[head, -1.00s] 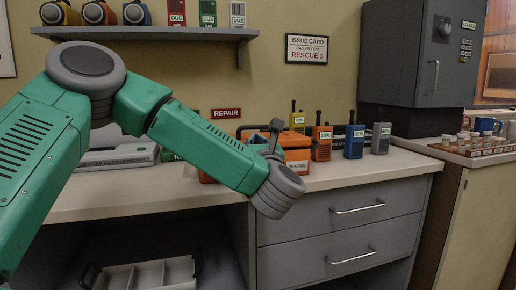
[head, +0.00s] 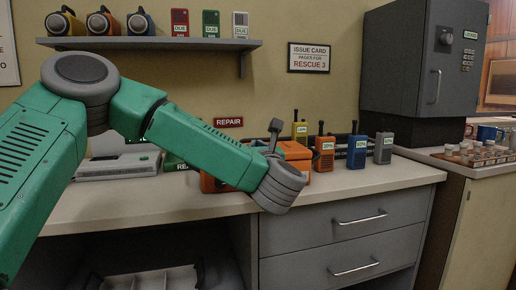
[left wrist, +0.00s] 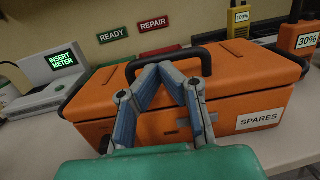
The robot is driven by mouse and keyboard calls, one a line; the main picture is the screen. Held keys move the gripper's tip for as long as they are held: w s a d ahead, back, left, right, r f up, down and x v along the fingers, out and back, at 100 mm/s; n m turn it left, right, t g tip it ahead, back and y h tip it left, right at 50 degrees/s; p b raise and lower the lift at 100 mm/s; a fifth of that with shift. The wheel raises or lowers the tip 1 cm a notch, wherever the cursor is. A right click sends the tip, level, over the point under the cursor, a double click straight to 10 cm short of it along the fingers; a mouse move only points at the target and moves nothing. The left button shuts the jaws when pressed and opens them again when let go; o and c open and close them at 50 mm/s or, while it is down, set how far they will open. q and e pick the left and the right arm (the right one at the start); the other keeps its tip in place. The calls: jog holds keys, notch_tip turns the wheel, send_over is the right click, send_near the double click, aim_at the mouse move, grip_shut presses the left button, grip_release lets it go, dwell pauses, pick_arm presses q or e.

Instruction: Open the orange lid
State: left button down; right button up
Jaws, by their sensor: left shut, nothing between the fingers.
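The orange case marked SPARES (left wrist: 255,122) stands on the counter in the left wrist view, its orange lid (left wrist: 245,65) down on the body. A black handle (left wrist: 200,50) arches over the lid. My left gripper (left wrist: 163,70) is shut and empty, its fingertips together in front of the lid, overlapping the lower left part of the handle in the picture. I cannot tell whether they touch it. In the head view the orange case (head: 296,152) is largely hidden behind my left arm, and the fingertips are not clear. My right gripper is not in view.
Radios in yellow (head: 300,132), orange (head: 324,153), blue (head: 357,152) and grey (head: 383,148) stand right of the case. A pale meter unit (head: 122,166) stands to its left. A grey cabinet (head: 415,65) rises at the right.

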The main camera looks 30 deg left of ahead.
pick_arm(q)
jog(key=r+p, duration=0.1)
jog(key=g+h+p, duration=0.1)
jog(key=a+r+p, duration=0.1)
jog(key=shift+w+r+g+h, duration=0.3)
jog(key=shift+w+g, duration=0.1)
jog(key=shift+d, duration=0.1)
dwell(0.4)
jog(key=shift+f, duration=0.15)
dwell(0.9)
